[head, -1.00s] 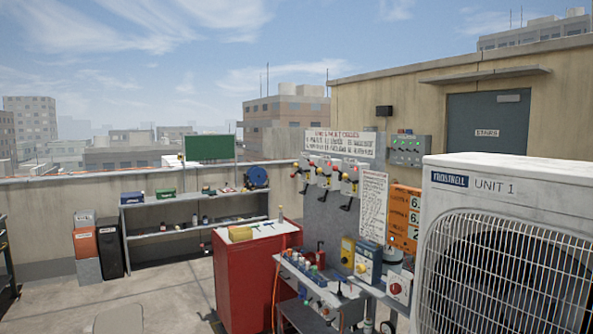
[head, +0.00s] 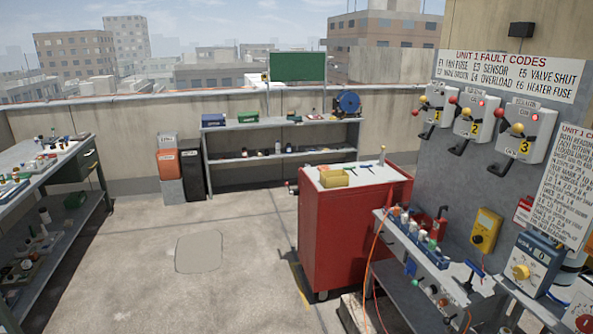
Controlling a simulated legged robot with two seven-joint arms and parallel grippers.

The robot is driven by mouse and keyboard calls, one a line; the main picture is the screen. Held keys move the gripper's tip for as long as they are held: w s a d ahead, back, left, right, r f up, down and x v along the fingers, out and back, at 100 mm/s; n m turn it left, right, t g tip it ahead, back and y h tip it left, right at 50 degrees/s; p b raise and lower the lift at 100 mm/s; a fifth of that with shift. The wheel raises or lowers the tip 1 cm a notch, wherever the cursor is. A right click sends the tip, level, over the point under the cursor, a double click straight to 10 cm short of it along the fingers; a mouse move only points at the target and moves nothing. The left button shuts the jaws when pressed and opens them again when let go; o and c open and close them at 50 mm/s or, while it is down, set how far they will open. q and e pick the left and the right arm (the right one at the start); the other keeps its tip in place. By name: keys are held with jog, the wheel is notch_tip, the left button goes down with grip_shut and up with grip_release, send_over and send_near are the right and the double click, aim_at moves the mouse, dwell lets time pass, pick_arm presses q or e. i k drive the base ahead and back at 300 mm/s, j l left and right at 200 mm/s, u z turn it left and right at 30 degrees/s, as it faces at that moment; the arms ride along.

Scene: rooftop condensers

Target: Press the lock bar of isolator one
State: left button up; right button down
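Isolator one (head: 436,116) is the leftmost of three grey-white boxes on the grey panel at the right of the head view. It bears a yellow tag marked 1, a red ball and a yellow ball at its front, a small red light, and a dark handle below. Its lock bar is too small to pick out for certain. Isolator two (head: 474,128) and isolator three (head: 524,145) hang to its right with like parts. Neither of my grippers shows in the view.
A red cabinet (head: 340,230) stands left of and below the panel. A narrow bench (head: 420,250) with bottles and tools runs under it. A workbench (head: 75,165) stands at left and a shelf (head: 280,155) at the back wall. Open floor (head: 140,270) lies between.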

aim_at(424, 99)
jog(key=i+z, duration=0.1)
jog(key=i, duration=0.7)
jog(key=i+j, duration=0.2)
jog(key=i, duration=0.6)
jog(key=i+j+z, duration=0.15)
jog(key=i, duration=0.65)
jog(key=i+j+z, duration=0.15)
jog(key=i+z, duration=0.2)
jog(key=i, duration=0.15)
jog(key=i+j+z, duration=0.35)
jog(key=i+l, duration=0.05)
jog(key=i, duration=0.05)
